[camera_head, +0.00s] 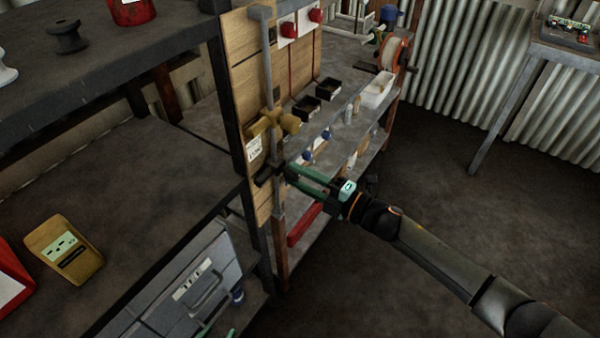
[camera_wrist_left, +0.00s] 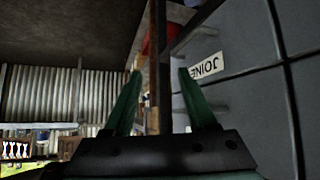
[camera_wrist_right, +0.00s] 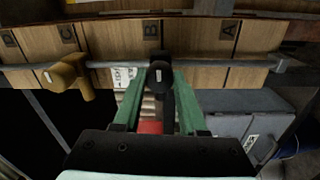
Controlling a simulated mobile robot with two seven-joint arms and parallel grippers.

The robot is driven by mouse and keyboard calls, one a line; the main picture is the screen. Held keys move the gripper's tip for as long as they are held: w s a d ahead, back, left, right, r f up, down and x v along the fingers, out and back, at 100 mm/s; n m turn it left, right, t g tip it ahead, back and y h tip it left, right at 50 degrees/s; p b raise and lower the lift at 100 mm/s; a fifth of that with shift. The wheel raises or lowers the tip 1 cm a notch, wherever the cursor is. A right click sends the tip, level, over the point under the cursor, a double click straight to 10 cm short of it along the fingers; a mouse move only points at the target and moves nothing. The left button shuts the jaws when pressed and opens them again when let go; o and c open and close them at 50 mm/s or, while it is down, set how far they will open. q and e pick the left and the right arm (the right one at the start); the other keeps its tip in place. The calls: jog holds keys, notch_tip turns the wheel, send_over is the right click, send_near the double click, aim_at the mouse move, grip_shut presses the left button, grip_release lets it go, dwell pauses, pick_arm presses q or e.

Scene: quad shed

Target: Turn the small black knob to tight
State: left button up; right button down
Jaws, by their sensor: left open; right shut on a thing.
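The small black knob (camera_wrist_right: 160,74) sits on a grey pipe (camera_wrist_right: 215,64) that runs along a wooden board. In the right wrist view it is between the green fingers of my right gripper (camera_wrist_right: 154,78), which is shut on it. In the head view my right gripper (camera_head: 291,174) reaches the pipe from the right, and its fingers partly hide the knob. My left gripper (camera_wrist_left: 160,74) is open and empty; only green finger parts (camera_head: 230,333) show at the bottom of the head view, near grey drawers.
A brass valve (camera_head: 276,122) is on the same pipe, above the knob, with a white label (camera_head: 254,148) beside it. Grey drawers (camera_head: 190,285) stand below left. The floor at right is clear.

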jog(key=shift+m, duration=0.4)
jog(key=shift+c, duration=2.2)
grip_release()
jog(key=v, duration=1.2)
jog(key=shift+d+b, duration=0.25)
jog(key=shift+b, duration=0.05)
jog(key=shift+s, duration=0.1)
jog(key=s+d+f+m+h+p, duration=0.2)
jog(key=s+f+m+h, duration=0.4)
jog(key=m, duration=0.6)
jog(key=s+d+f+m+g+h+p, duration=0.1)
jog(key=s+d+f+m+h+p, duration=0.1)
jog(key=s+f+m+h, duration=0.4)
jog(key=s+f+m, duration=0.4)
jog(key=s+m, duration=0.2)
jog(key=s, duration=0.1)
jog(key=shift+d+f+m+p, duration=0.25)
jog(key=shift+m+p, duration=0.15)
